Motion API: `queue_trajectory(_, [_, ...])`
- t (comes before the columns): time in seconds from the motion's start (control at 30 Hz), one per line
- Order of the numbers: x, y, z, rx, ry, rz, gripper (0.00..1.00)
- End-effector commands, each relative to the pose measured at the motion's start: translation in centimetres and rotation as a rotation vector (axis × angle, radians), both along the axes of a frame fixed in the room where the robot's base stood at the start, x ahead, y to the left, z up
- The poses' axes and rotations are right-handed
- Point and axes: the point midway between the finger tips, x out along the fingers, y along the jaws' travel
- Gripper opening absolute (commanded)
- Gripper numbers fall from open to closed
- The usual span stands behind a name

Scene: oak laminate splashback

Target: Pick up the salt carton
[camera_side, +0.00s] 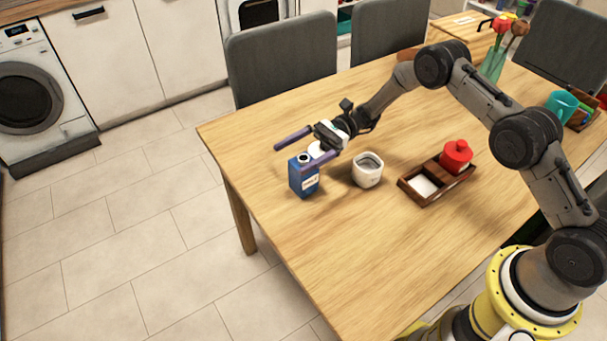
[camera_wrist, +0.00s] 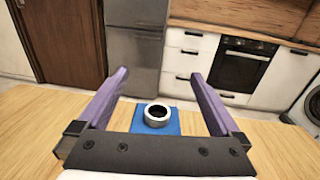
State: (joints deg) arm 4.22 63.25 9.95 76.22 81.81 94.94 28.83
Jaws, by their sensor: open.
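The salt carton (camera_side: 304,178) is a blue box with a pale label, standing upright near the table's far left edge in the side view. In the wrist view its blue top (camera_wrist: 172,127) with a round grey-white spout shows low between the fingers. My gripper (camera_side: 291,150) has two purple fingers spread wide. In the side view it is level, at about the height of the carton's top, and one finger overlaps the carton's top in the picture. In the wrist view my gripper (camera_wrist: 163,85) is open with nothing held. Whether a finger touches the carton I cannot tell.
A white jar (camera_side: 367,172) stands just right of the carton. A wooden tray (camera_side: 408,190) with a red lidded pot (camera_side: 456,155) is further right. Grey chairs (camera_side: 282,65) line the table's far side. The near part of the table (camera_side: 340,260) is clear.

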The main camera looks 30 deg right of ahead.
Motion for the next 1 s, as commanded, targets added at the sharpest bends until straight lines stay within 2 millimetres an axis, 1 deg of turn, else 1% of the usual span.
queue_trajectory(0.03, [0.1, -0.9, -0.9, 0.0, 0.015, -0.016, 1.0])
queue_trajectory(0.13, [0.2, -1.8, -1.8, -0.001, 0.026, -0.033, 1.0])
queue_trajectory(0.47, [0.2, -1.7, -5.0, -0.003, 0.027, -0.031, 1.0])
queue_trajectory(0.67, [0.1, -1.7, -8.5, -0.003, 0.027, -0.031, 1.0])
queue_trajectory(0.8, [0.0, 0.3, -8.4, -0.004, 0.024, -0.028, 1.0])
queue_trajectory(0.9, [0.0, 1.1, -8.4, -0.004, 0.024, -0.03, 1.0])
queue_trajectory(1.0, [0.0, 1.3, -8.4, -0.004, 0.024, -0.03, 1.0])
